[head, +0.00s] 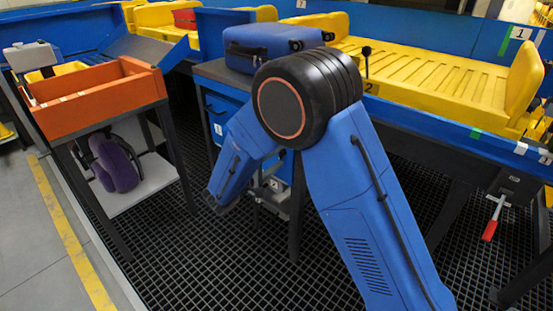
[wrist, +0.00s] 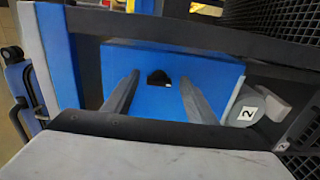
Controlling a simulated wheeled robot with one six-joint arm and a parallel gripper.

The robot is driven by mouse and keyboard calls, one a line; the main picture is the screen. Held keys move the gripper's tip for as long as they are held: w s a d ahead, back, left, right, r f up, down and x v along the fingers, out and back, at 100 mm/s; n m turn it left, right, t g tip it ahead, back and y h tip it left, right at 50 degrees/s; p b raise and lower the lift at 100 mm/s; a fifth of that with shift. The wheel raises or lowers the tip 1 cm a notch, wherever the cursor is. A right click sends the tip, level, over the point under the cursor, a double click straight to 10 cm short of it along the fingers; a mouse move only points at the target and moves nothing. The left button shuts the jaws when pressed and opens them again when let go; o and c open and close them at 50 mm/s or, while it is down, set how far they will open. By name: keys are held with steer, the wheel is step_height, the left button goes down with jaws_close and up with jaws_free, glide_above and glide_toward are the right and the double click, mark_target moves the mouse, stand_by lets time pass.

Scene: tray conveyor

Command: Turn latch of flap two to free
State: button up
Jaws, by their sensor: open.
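In the wrist view, a blue flap (wrist: 222,75) with a dark hole near its middle fills the space ahead of my gripper. The latch (wrist: 266,101), a grey rounded piece with a white "2" label, sits beside the flap's right edge. My gripper (wrist: 159,76) is open, its two grey fingers apart over the flap, either side of the hole. The fingers are left of the latch, apart from it, and nothing shows between them. In the head view, my blue arm hides the latch and most of the gripper low under the grey table.
A blue suitcase (head: 262,48) lies on the grey table. An orange crate (head: 88,116) stands on a stand at left, with a purple bag (head: 116,163) below. Yellow conveyor trays (head: 430,75) run behind. A red-handled lever (head: 490,229) hangs at right. Black grating covers the floor.

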steer(key=v, duration=1.7)
steer(key=shift+s, duration=0.2)
steer(key=shift+a, duration=0.15)
steer(key=s+d+r+m+g, duration=0.1)
steer(key=d+r+m+g, duration=0.2)
steer(key=d, duration=0.8)
steer(key=s+d+r+m+g+y, duration=0.1)
steer(key=s+d+r+g, duration=0.2)
steer(key=d, duration=0.7)
steer(key=d+r+m+g, duration=0.15)
steer(key=d+g, duration=0.35)
steer(key=d, duration=0.6)
steer(key=s+d+r+m+y, duration=0.1)
steer(key=s+d+y, duration=0.4)
steer(key=s, duration=0.5)
steer(key=s+d+r+m+t+y, duration=0.1)
steer(key=s+d+y, duration=0.4)
steer(key=s, duration=0.6)
steer(key=shift+s+d+r+m+t, duration=0.3)
steer(key=shift+d+r+m, duration=0.35)
steer(key=shift+m, duration=0.7)
steer(key=shift+c, duration=0.7)
